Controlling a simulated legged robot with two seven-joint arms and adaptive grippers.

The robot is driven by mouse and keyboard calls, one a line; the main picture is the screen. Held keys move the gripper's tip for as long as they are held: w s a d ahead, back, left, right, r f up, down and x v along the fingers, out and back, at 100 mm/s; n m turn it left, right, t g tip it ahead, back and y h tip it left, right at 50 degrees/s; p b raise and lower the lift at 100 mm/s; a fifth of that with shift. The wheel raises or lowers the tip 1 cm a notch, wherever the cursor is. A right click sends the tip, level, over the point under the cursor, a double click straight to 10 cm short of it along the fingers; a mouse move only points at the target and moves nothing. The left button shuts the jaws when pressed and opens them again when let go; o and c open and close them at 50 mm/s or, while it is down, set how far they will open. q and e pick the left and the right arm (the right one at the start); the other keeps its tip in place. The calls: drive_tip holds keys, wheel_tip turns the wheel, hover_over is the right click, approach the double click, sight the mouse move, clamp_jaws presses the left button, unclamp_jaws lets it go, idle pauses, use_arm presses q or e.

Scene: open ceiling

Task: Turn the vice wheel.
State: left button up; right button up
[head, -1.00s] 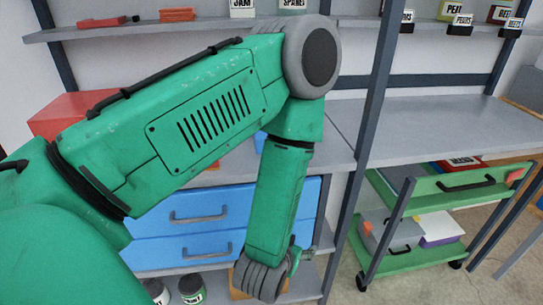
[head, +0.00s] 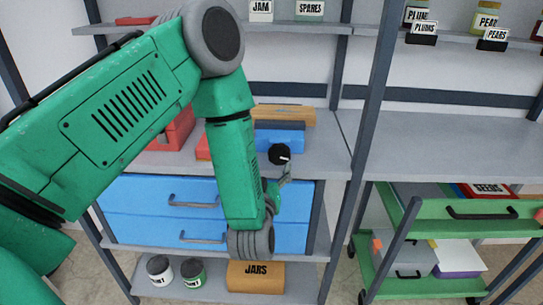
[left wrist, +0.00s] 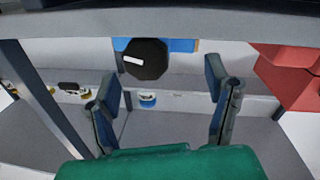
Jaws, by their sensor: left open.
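The vice wheel (head: 280,154) is a black knob with a white mark, on the front of a blue vice (head: 283,137) on the grey workbench. In the left wrist view the wheel (left wrist: 146,63) shows as a black many-sided disc beyond the fingers, left of the middle between them. My left gripper (head: 286,176) is just below the wheel in the head view, partly hidden by my green arm. In the left wrist view its two fingers (left wrist: 166,85) are apart with nothing between them. I see no contact with the wheel. My right gripper is not in view.
Blue drawers (head: 165,205) sit under the bench. A red box (head: 176,130) stands on the bench left of the vice. A shelf upright (head: 370,130) stands to the right, with a green cart (head: 400,215) beyond it. Jars and a JARS box (head: 256,275) are below.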

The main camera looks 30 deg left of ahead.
sight(282, 157)
use_arm(q)
drive_tip(key=w, duration=0.1)
drive_tip(key=w+d, duration=0.1)
drive_tip(key=w, duration=0.1)
drive_tip(key=w+r, duration=0.1)
drive_tip(key=shift+w+d, duration=0.25)
drive_tip(key=shift+w, duration=0.1)
drive_tip(key=shift+w+r, duration=0.15)
drive_tip(key=shift+w, duration=0.2)
drive_tip(key=a, duration=0.1)
drive_tip(key=w+a, duration=0.1)
drive_tip(key=a+f, duration=0.1)
drive_tip(key=a, duration=0.1)
drive_tip(key=shift+w+a+f, duration=0.1)
drive_tip(key=shift+w, duration=0.15)
drive_tip(key=shift+a+f, duration=0.1)
drive_tip(key=shift+s+d+r, duration=0.1)
drive_tip(key=shift+d+r, duration=0.1)
drive_tip(key=shift+d, duration=0.35)
drive_tip(key=shift+d+r, duration=0.15)
drive_tip(key=shift+d, duration=0.35)
drive_tip(key=c, duration=1.1)
drive_tip(key=shift+d+r, duration=0.1)
drive_tip(key=shift+d, duration=0.1)
drive_tip(key=shift+c, duration=0.3)
drive_tip(key=shift+a, duration=0.5)
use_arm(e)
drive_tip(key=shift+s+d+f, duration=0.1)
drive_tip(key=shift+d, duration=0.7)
